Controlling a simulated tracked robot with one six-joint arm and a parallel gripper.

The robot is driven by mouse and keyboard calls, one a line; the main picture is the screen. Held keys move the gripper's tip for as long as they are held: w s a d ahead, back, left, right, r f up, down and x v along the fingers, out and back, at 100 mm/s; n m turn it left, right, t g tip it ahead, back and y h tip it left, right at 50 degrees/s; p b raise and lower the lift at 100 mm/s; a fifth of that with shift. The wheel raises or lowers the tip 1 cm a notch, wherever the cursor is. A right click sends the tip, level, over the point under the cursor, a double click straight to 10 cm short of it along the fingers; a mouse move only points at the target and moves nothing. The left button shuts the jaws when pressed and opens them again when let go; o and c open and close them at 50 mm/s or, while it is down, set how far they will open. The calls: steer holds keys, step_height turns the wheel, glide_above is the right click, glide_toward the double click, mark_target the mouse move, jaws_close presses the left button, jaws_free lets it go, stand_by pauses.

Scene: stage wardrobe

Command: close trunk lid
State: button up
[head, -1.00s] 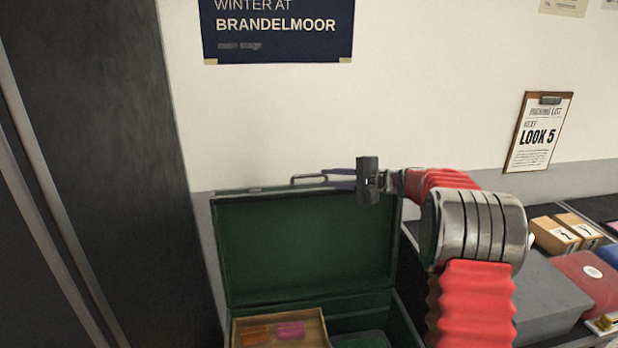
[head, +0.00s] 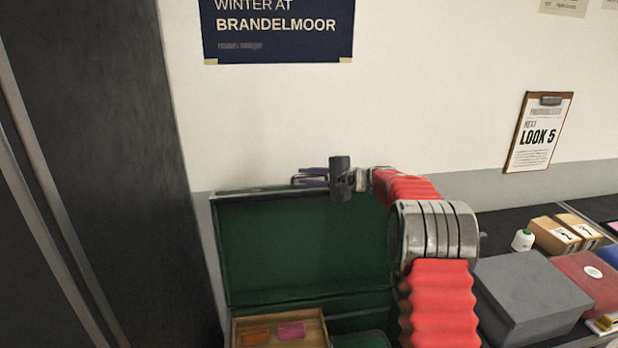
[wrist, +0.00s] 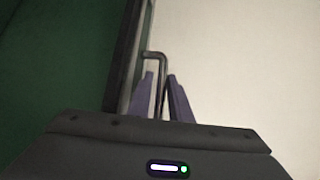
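The trunk (head: 315,300) has its lid (head: 305,250) standing open, raised upright, with the green lining facing me. A metal handle (wrist: 163,62) is fixed at the lid's top edge; in the head view its end shows just left of the fingertips. My gripper (head: 303,175) is at the lid's top edge, pointing left. In the wrist view its two purple fingers (wrist: 160,76) stand apart on either side of the handle bar, with small gaps visible. The rest of the bar is hidden behind the gripper body.
A tray (head: 322,325) with an orange and a pink item lies inside the trunk. A dark cabinet (head: 110,170) stands close on the left. On the right, a counter holds a grey box (head: 535,290), a red box (head: 590,280) and small cartons (head: 553,235). The wall is behind the lid.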

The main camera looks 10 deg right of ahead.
jaws_close()
steer(key=shift+s+f, duration=0.1)
steer(key=shift+s, duration=0.1)
stand_by(0.3)
